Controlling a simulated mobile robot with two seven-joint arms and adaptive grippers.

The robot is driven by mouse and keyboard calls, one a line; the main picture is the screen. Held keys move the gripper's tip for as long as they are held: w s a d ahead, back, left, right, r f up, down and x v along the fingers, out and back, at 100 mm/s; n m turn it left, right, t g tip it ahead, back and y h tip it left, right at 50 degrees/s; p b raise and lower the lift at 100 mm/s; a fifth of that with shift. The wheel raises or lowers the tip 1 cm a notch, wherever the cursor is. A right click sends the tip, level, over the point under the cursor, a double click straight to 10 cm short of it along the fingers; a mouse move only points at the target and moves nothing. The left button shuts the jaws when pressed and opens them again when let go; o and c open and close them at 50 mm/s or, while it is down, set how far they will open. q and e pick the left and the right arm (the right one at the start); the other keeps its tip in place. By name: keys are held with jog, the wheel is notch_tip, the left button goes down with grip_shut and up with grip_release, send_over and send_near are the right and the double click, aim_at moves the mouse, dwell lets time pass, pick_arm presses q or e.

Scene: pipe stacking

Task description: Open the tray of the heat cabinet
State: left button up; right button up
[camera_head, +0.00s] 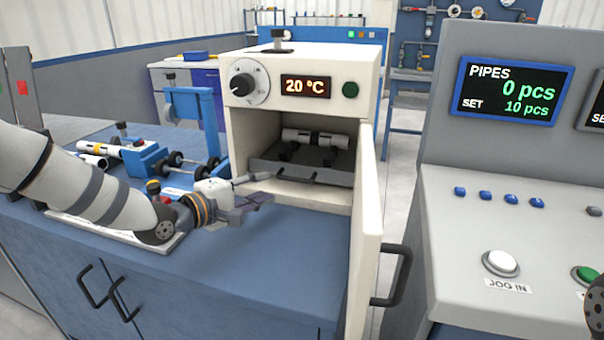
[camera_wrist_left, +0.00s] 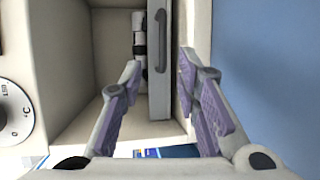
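The white heat cabinet (camera_head: 302,58) has its door (camera_head: 366,240) swung open to the right. Inside, the dark grey tray (camera_head: 330,176) sits in the chamber and bears a white and black pipe (camera_head: 315,138). My left gripper (camera_head: 258,189) is open just in front of the tray, low and to the left of the opening. In the left wrist view the fingers (camera_wrist_left: 160,63) stand apart, with the tray front (camera_wrist_left: 160,95) and its dark bar handle (camera_wrist_left: 161,42) between them in the picture. I see no grip on the handle.
The blue worktop (camera_head: 290,250) is clear in front of the cabinet. Left of it stand a blue fixture (camera_head: 190,105) and a pipe holder (camera_head: 145,158). The control console (camera_head: 490,150) is on the right, and the door's handle (camera_head: 395,275) juts towards it.

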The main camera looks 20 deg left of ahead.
aim_at(289, 179)
pick_arm(q)
jog(key=x, duration=0.3)
jog(key=b+x, duration=0.1)
jog(key=x, duration=0.2)
jog(key=f+x, duration=0.1)
jog(key=x, duration=0.2)
jog(key=shift+w+d+b, duration=0.1)
jog(key=shift+b, duration=0.2)
jog(key=shift+w+d, duration=0.2)
jog(key=shift+w, duration=0.1)
jog(key=shift+w+r, duration=0.15)
jog(key=shift+w, duration=0.05)
pick_arm(e)
jog(key=s+f, duration=0.1)
jog(key=s+f+g, duration=0.1)
jog(key=shift+s+f, duration=0.2)
jog(key=shift+s, duration=0.1)
pick_arm(q)
grip_shut()
